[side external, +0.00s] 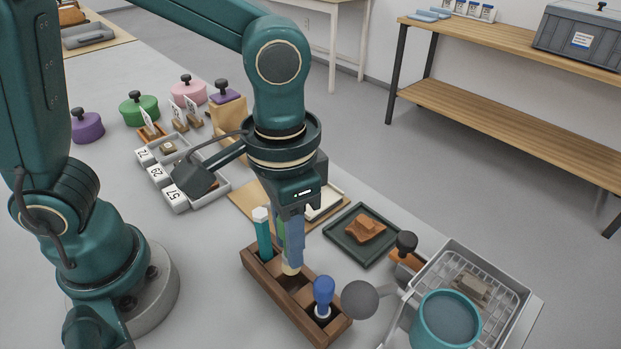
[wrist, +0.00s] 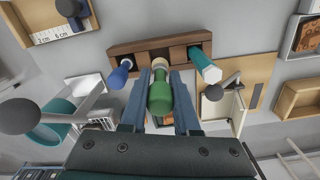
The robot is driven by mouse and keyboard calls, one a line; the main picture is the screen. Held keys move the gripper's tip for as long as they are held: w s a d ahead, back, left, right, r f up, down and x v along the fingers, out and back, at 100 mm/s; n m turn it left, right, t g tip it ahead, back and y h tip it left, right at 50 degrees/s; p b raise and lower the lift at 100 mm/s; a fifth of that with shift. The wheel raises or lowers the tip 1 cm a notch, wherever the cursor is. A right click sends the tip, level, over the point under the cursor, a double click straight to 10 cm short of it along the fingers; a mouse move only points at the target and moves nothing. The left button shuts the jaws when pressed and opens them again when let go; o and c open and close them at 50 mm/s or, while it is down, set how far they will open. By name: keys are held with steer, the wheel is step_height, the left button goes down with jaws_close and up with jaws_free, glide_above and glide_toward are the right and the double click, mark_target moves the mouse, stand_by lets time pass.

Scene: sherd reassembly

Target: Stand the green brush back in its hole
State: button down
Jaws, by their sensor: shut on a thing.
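The green brush (wrist: 160,98) is upright between the two blue fingers of my gripper (wrist: 162,106), its cream tip (wrist: 159,63) pointing down. In the side view my gripper (side external: 291,240) is shut on it, and the cream tip (side external: 291,268) shows over the middle of the wooden brush block (side external: 318,330). I cannot tell whether the tip is just above the middle hole or slightly inside it. A teal brush (side external: 263,238) stands at one end of the block, a blue brush (side external: 323,291) at the other. They flank the green brush in the wrist view.
A dark green tray (side external: 346,254) with an orange sherd (side external: 366,229) lies to the right. A grey wire basket (side external: 520,285) and a teal pot (side external: 447,322) stand at the front right. Numbered boxes (side external: 176,194) and lidded pots (side external: 139,108) stand at left.

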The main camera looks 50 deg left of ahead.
steer(key=shift+f, duration=2.75)
steer(key=shift+f, duration=0.3)
steer(key=c, duration=0.6)
jaws_free()
steer(key=shift+r, duration=2.6)
